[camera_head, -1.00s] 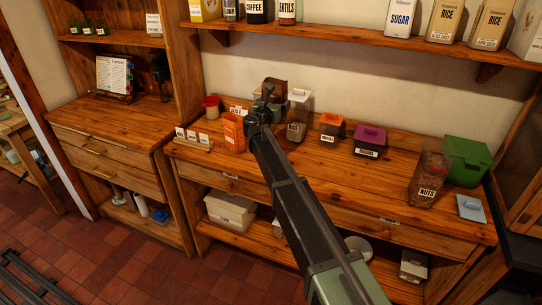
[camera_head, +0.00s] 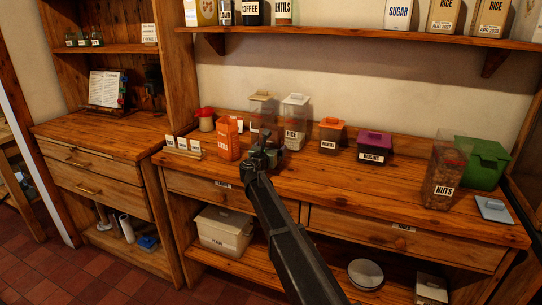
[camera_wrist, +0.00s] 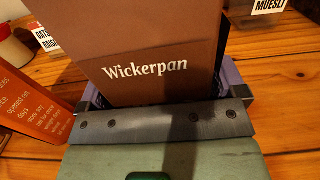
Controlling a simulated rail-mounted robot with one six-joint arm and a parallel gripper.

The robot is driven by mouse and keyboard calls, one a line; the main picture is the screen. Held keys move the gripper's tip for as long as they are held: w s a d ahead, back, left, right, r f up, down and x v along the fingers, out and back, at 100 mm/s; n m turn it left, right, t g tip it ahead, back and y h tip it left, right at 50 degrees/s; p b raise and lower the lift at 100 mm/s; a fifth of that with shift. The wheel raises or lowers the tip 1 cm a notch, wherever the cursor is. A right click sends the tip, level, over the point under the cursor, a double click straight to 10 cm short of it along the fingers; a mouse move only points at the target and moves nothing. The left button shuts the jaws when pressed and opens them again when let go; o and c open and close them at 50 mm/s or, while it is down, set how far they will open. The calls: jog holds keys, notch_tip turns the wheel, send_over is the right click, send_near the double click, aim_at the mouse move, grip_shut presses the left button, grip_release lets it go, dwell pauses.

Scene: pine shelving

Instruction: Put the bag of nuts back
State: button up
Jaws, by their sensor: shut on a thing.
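My gripper (camera_head: 265,150) is over the middle-left of the counter, in front of the clear containers. In the wrist view it is shut on a brown bag (camera_wrist: 150,35) printed "Wickerpan", which stands up from the jaws. No word for nuts shows on the visible face. In the head view the bag is mostly lost behind the gripper, and I cannot tell whether it touches the counter. A clear container labelled NUTS (camera_head: 445,178) stands at the right with brown contents and no lid on it. A grey-blue lid (camera_head: 493,209) lies beside it.
An orange carton (camera_head: 228,138) stands left of my gripper and close beside the bag in the wrist view (camera_wrist: 35,105). Containers of rice (camera_head: 296,125), muesli (camera_head: 331,136) and raisins (camera_head: 374,147) line the back. A green box (camera_head: 483,163) is behind the nuts.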

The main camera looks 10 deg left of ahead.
jog(key=shift+f, duration=0.15)
jog(key=o, duration=0.8)
jog(key=shift+s+r, duration=0.15)
jog(key=shift+r, duration=0.1)
jog(key=v, duration=1.1)
jog(key=shift+s+a, duration=0.1)
jog(key=shift+s, duration=0.25)
